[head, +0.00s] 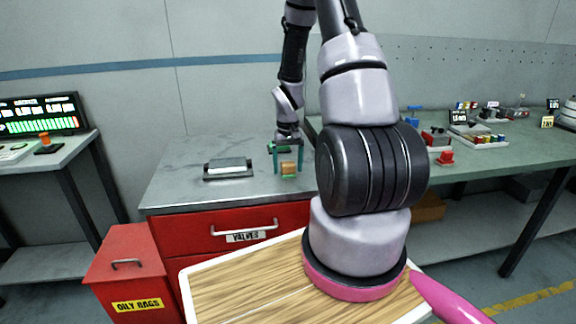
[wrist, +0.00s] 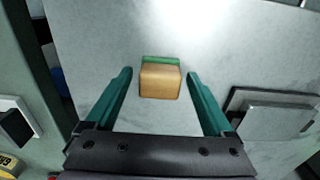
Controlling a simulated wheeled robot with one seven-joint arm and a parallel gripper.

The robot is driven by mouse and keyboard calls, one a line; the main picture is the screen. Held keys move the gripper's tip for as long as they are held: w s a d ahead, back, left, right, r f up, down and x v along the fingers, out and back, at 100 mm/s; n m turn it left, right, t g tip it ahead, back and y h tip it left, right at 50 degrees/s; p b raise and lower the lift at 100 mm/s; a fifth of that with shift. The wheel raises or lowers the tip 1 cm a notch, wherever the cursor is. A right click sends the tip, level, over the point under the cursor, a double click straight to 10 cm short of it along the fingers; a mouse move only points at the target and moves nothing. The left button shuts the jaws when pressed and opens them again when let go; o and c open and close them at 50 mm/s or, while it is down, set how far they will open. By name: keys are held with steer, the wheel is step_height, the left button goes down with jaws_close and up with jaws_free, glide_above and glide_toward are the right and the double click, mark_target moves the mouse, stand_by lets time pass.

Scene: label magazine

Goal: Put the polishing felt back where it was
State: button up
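A small tan block with a green layer (head: 289,169) is at the right part of the grey cabinet top; I take it for the polishing felt, but its label does not show. In the wrist view its tan face (wrist: 160,82) is in the middle, with a green strip along its far edge. My gripper (head: 286,163) is over the cabinet top, pointing down, its teal fingers spread to either side of the block. The wrist view shows a gap between each finger and the block, so the gripper is open and empty.
A black tray with a pale grey slab (head: 228,166) lies left of the block on the cabinet top (head: 180,187). A red oily-rags bin (head: 122,265) stands at lower left. The right bench (head: 470,167) carries several small items. A left bench holds a screen (head: 40,115).

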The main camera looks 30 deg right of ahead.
step_height(320, 180, up, 12)
step_height(320, 180, up, 8)
steer(key=t, duration=0.1)
glide_above(288, 163)
steer(key=s+a, duration=0.2)
steer(key=a, duration=0.1)
steer(key=s+a+r+t+y, duration=0.1)
steer(key=s+a+r+t, duration=0.2)
steer(key=s+r, duration=0.6)
steer(key=s+a+r+m+t+y, duration=0.1)
steer(key=s+a+r+t, duration=0.2)
steer(key=s+a+r, duration=0.4)
step_height(288, 163, up, 2)
steer(key=shift+s+a+r, duration=0.15)
steer(key=shift+s+a, duration=0.1)
steer(key=shift+s, duration=0.6)
